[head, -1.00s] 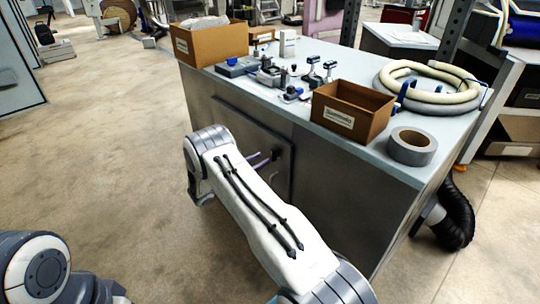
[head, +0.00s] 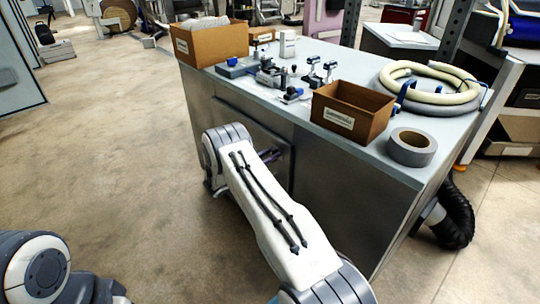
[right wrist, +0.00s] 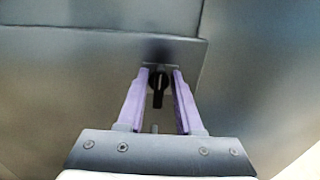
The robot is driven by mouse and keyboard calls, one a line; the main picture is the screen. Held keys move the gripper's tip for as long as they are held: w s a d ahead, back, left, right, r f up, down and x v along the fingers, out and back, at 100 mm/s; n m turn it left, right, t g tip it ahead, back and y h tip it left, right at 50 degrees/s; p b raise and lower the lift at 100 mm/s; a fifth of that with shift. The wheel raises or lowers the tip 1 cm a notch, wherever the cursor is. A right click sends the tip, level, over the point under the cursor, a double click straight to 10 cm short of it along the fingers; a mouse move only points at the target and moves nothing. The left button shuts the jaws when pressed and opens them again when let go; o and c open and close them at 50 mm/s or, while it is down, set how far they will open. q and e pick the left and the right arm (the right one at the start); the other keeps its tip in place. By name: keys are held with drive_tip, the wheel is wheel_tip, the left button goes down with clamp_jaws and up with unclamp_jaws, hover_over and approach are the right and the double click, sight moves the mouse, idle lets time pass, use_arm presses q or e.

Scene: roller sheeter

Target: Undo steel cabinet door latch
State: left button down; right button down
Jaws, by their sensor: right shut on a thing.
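The steel cabinet (head: 335,185) has a grey door on its front, mostly behind my right arm in the head view. In the right wrist view the door panel (right wrist: 80,75) fills much of the picture. The dark latch handle (right wrist: 158,90) stands upright on a small plate, between the purple fingers of my right gripper (right wrist: 160,75). The gripper is shut on the latch handle. In the head view only part of its purple fingers (head: 270,155) shows at the door. My left gripper is out of view.
On the cabinet top are an open cardboard box (head: 352,112), a grey tape roll (head: 411,147), a coiled hose (head: 430,85), several small tools and a second box (head: 210,45). A black duct (head: 455,215) is at the right. The floor (head: 110,150) at left is clear.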

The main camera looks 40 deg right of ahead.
drive_tip(key=shift+s+f+m+b, duration=0.25)
drive_tip(key=shift+m+b, duration=2.75)
drive_tip(key=shift+b, duration=0.1)
drive_tip(key=shift+s+f+m+b, duration=0.25)
drive_tip(key=shift+f+m+b, duration=0.05)
drive_tip(key=shift+m+b, duration=2.75)
drive_tip(key=shift+s+f+m+b, duration=0.25)
drive_tip(key=shift+m+b, duration=2.7)
drive_tip(key=shift+b, duration=0.15)
drive_tip(key=c, duration=0.9)
unclamp_jaws()
drive_tip(key=shift+o, duration=0.2)
drive_tip(key=shift+r, duration=0.1)
